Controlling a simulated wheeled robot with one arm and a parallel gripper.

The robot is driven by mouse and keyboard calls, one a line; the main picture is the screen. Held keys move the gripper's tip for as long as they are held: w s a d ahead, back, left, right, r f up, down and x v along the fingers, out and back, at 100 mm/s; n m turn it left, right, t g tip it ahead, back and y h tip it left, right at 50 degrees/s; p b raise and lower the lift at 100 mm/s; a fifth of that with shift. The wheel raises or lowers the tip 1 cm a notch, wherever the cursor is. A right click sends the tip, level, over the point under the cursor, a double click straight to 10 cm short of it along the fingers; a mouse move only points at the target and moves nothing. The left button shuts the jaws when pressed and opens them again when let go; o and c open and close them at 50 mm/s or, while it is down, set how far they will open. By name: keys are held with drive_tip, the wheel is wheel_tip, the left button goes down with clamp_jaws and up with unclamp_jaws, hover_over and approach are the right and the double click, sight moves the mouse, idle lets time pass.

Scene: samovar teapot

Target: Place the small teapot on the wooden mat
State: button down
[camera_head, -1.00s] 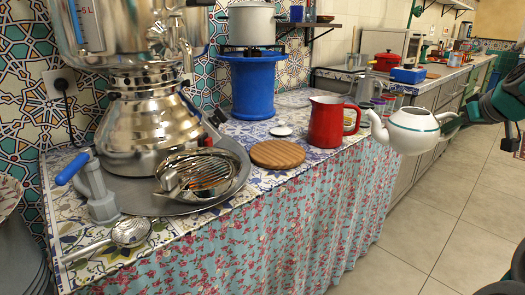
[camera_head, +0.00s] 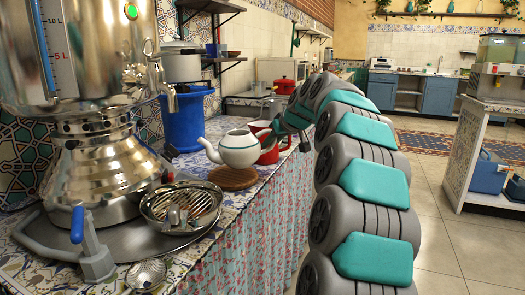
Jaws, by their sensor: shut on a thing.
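The small white teapot (camera_head: 240,150) with a green band is upright at the middle of the head view, its spout pointing left. Its base overlaps the far part of the round wooden mat (camera_head: 234,182) in the picture. I cannot tell whether it touches the mat or hangs just above it. My gripper (camera_head: 277,134) is at the teapot's right, handle side and is shut on it. The fingertips are small and partly hidden. My arm reaches in from the lower right.
A red jug (camera_head: 271,155) stands right behind the teapot, partly hidden by it. A large samovar (camera_head: 95,150) and a metal strainer bowl (camera_head: 152,207) are at the left. A blue stand (camera_head: 186,125) is behind. The floor at the right is free.

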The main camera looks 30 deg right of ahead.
drive_tip(key=shift+w+a+f+p, duration=0.2)
drive_tip(key=shift+w+a+f, duration=0.1)
drive_tip(key=shift+w+f, duration=0.5)
drive_tip(key=shift+w+a+f+p, duration=0.25)
drive_tip(key=shift+w+f, duration=0.2)
drive_tip(key=shift+f, duration=0.65)
drive_tip(key=c, duration=0.8)
unclamp_jaws()
drive_tip(key=shift+a, duration=0.1)
drive_tip(key=shift+o, duration=0.2)
drive_tip(key=shift+s, duration=0.1)
drive_tip(key=b+v, duration=0.1)
drive_tip(key=v, duration=1)
drive_tip(key=shift+s+r, duration=0.25)
drive_tip(key=shift+r, duration=0.1)
